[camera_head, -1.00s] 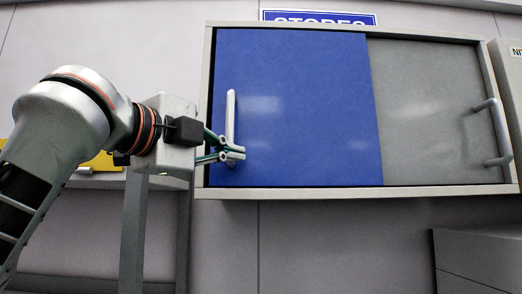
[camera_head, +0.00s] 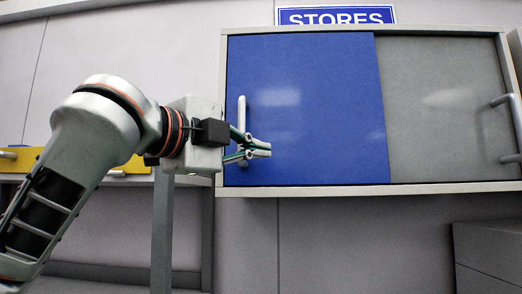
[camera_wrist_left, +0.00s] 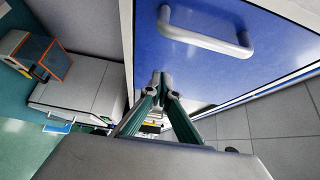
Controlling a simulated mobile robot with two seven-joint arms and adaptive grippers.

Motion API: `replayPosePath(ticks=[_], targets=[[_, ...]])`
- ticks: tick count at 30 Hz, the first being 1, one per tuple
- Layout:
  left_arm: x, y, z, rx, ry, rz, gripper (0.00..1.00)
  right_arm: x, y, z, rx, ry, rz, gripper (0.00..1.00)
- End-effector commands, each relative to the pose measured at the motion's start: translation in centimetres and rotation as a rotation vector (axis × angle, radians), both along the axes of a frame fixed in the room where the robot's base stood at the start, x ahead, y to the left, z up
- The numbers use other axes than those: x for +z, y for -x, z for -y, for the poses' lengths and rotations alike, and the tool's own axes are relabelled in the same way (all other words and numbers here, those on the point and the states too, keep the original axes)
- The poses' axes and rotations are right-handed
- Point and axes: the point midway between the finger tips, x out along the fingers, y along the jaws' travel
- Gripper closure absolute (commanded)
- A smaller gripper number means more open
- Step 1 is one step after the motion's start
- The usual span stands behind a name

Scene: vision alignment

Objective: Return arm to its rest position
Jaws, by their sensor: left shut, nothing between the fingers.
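My left gripper (camera_head: 262,149) comes in from the left in the head view, its green-edged fingers shut with nothing between them. In that view the fingertips overlap the lower left part of the blue sliding door (camera_head: 315,110) of the wall cabinet. The door's pale upright handle (camera_head: 241,115) is just left of the fingertips, its lower end partly hidden behind them. In the left wrist view the shut fingertips (camera_wrist_left: 165,86) are apart from the handle (camera_wrist_left: 205,38), with blue door (camera_wrist_left: 215,75) showing between. My right gripper is not in view.
A grey sliding door (camera_head: 440,110) with its own handle (camera_head: 508,125) fills the cabinet's right side. A STORES sign (camera_head: 335,15) is above. A grey box (camera_head: 490,250) is lower right. A bench with a yellow object (camera_head: 20,160) stands behind my left arm.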

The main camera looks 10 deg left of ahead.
Motion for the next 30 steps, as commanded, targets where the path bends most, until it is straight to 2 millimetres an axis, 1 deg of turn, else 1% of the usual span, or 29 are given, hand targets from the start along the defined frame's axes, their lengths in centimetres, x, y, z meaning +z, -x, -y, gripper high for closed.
replayPosePath(ticks=[1, 3, 9, 12, 16, 22, 24, 26, 29, 30], targets=[[-0.3, 0.8, -0.9, 0.005, -0.002, 0.002, 1.0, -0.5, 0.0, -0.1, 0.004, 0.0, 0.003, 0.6], [-0.4, 2.1, -1.6, 0.005, -0.001, 0.002, 1.0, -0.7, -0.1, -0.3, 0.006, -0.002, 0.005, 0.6], [-0.4, 4.8, -3.3, 0.004, -0.001, -0.002, 1.0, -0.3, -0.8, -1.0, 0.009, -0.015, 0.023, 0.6], [-0.3, 5.6, -3.8, 0.003, -0.001, -0.002, 1.0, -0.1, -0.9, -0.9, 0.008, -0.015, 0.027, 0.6], [-0.4, 6.0, -4.1, 0.002, -0.001, -0.003, 1.0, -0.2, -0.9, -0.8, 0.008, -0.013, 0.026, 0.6], [-0.4, 6.0, -4.1, 0.002, -0.001, -0.005, 1.0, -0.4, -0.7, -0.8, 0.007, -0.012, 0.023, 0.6], [-0.9, 5.6, -4.0, 0.002, 0.003, -0.012, 1.0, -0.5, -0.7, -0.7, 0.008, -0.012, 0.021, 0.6], [-1.8, 4.9, -4.0, 0.003, 0.01, -0.025, 1.0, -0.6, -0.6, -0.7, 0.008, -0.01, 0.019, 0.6], [-4.3, 2.8, -3.8, 0.007, 0.035, -0.059, 1.0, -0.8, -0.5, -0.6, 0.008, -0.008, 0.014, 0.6], [-5.8, 1.8, -3.8, 0.011, 0.047, -0.077, 1.0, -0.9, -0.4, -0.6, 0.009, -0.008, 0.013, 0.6]])
